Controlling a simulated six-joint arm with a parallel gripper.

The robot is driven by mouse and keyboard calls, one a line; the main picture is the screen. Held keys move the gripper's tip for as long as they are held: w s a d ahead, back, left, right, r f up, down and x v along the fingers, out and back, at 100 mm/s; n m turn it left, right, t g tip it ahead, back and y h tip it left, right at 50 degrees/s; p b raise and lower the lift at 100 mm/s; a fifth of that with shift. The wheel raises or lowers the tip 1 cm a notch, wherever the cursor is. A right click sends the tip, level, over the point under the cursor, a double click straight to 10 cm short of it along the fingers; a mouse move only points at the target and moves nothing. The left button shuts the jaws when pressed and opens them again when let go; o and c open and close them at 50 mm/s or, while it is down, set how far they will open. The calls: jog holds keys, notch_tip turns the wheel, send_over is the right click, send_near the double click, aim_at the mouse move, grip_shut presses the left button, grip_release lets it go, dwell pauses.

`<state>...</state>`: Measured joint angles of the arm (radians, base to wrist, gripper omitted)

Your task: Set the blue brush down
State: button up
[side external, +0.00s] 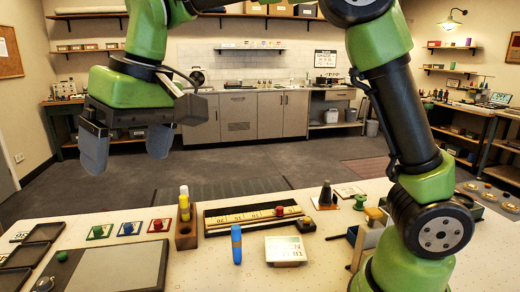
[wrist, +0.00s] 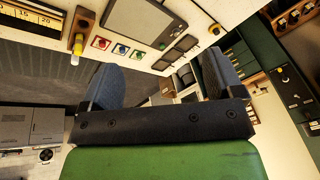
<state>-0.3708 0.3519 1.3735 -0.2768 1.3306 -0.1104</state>
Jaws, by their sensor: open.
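A blue upright piece (side external: 237,243), which looks like the blue brush, stands on the pale table (side external: 215,275) near the front middle. It touches neither my gripper nor the wooden holder. I cannot make it out in the wrist view. My gripper (side external: 127,150) is up at the left, above and well away from the brush. Its two grey-blue fingers are spread apart with nothing between them. The wrist view also shows my open gripper (wrist: 160,78).
A wooden holder (side external: 187,236) with a yellow stick (side external: 184,203) stands left of the brush. A white lettered block (side external: 285,250) is at its right. A ruler board (side external: 250,217) lies behind. Dark trays (side external: 30,255) and a grey pad (side external: 120,268) lie at left.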

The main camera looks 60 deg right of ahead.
jog(key=s+d+r+m+t, duration=0.2)
jog(key=s+d+r, duration=0.1)
jog(key=s+d, duration=0.55)
jog(key=s+d+f+m+t, duration=0.2)
jog(key=s+d+f+m, duration=0.1)
jog(key=s, duration=0.7)
jog(key=shift+s+d+f+t, duration=0.15)
jog(key=shift+s+f+t, duration=0.1)
jog(key=shift+f+t, duration=0.1)
